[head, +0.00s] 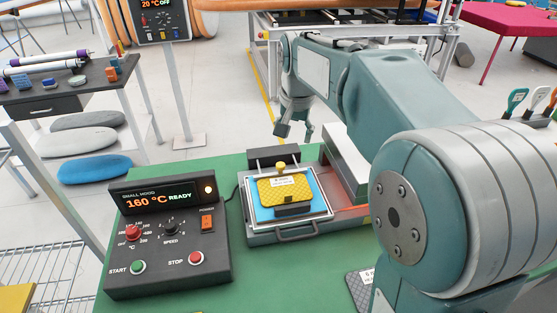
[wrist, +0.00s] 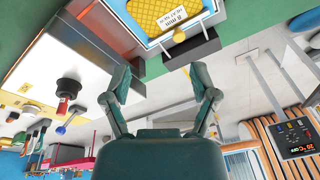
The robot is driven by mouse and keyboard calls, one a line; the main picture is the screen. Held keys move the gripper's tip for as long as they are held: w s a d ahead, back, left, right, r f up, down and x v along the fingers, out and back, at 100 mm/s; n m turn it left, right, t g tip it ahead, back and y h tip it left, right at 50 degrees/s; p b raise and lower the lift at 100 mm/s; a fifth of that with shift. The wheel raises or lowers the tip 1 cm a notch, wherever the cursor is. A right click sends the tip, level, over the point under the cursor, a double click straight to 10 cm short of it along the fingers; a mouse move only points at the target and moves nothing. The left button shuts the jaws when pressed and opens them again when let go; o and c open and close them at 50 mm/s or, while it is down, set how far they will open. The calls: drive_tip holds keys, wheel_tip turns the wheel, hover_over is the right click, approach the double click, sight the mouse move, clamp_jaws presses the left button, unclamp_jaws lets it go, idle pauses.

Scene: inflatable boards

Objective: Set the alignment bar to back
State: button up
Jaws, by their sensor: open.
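A flat press-like station (head: 262,238) stands on the green table. Its tray holds a blue sheet (head: 262,213) and a yellow textured pad (head: 270,190) with a white label. A dark bar (head: 293,210) lies at the pad's near edge. A dark block (head: 262,157) stands at the station's back, with a yellow knob (head: 281,166) in front. I cannot tell which part is the alignment bar. My gripper (head: 295,131) is open and empty, beyond the station's back edge. In the wrist view my open fingers (wrist: 161,82) are apart from the yellow knob (wrist: 179,36) and dark block (wrist: 192,50).
A control box (head: 165,245) reads 160 °C READY, left of the station. A pale box-like unit (head: 345,160) stands close on the right, partly behind my arm. A post with a display (head: 163,20) stands behind the table. Open floor lies beyond the table's back edge.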

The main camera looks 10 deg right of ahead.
sight(280, 164)
drive_tip(key=w+f+m+g, duration=0.2)
drive_tip(key=w+f+m, duration=0.1)
drive_tip(key=w+f, duration=0.8)
drive_tip(key=f, duration=0.3)
drive_tip(key=w+f, duration=0.1)
drive_tip(key=f, duration=0.4)
drive_tip(key=shift+w+f, duration=0.3)
drive_tip(key=shift+f, duration=0.05)
